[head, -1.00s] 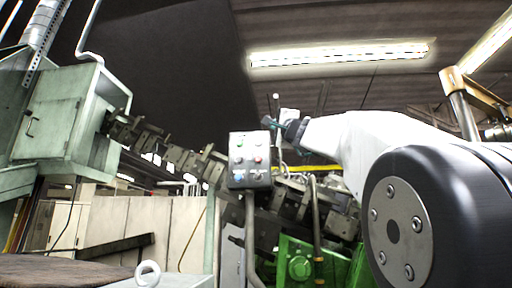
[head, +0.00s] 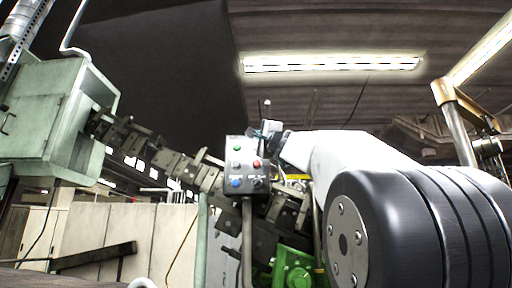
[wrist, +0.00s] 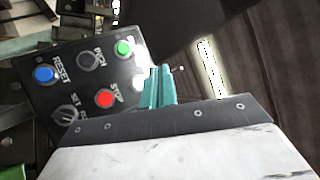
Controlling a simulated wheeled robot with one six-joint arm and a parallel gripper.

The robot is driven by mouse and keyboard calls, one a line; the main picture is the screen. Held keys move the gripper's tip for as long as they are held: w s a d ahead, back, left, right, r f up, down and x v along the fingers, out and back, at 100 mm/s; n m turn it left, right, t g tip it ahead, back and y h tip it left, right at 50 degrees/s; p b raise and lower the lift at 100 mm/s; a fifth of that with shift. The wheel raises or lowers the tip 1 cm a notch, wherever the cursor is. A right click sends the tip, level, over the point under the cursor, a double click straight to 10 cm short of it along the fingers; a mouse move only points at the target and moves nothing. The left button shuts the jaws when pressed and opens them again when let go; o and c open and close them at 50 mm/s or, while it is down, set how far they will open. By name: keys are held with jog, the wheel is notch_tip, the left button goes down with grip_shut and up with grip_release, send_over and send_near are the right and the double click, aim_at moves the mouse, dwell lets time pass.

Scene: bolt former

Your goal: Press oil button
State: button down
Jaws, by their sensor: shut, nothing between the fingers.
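The control box (head: 246,172) is a dark panel on a post, in the middle of the head view. It fills the left of the wrist view (wrist: 48,100), where a green button (wrist: 124,48), a blue button (wrist: 44,74) marked RESET, a red button (wrist: 104,98), a grey button (wrist: 97,58) and a selector knob (wrist: 66,114) show. I cannot clearly read an oil label. My gripper (wrist: 158,84) has teal fingers, shut and empty, by the panel's right edge. Its tips lie near a glare spot; contact is unclear. In the head view my gripper (head: 268,130) is partly behind the box's upper right.
A pale green machine cabinet (head: 52,118) stands at the left. A dark linked metal assembly (head: 160,155) runs from it behind the box. Green machinery (head: 294,268) stands below right. A pale partition (head: 130,235) stands lower left. A ceiling lamp (head: 330,63) hangs above.

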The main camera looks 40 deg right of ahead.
jog(key=w+d, duration=0.5)
jog(key=shift+d, duration=0.35)
dwell(1.9)
jog(key=shift+w+d, duration=0.25)
jog(key=shift+d, duration=0.05)
jog(key=shift+w+d, duration=0.3)
dwell(0.7)
dwell(0.4)
jog(key=shift+s+a, duration=0.55)
jog(key=shift+a, duration=0.1)
jog(key=shift+s+a, duration=1.65)
jog(key=shift+a, duration=0.2)
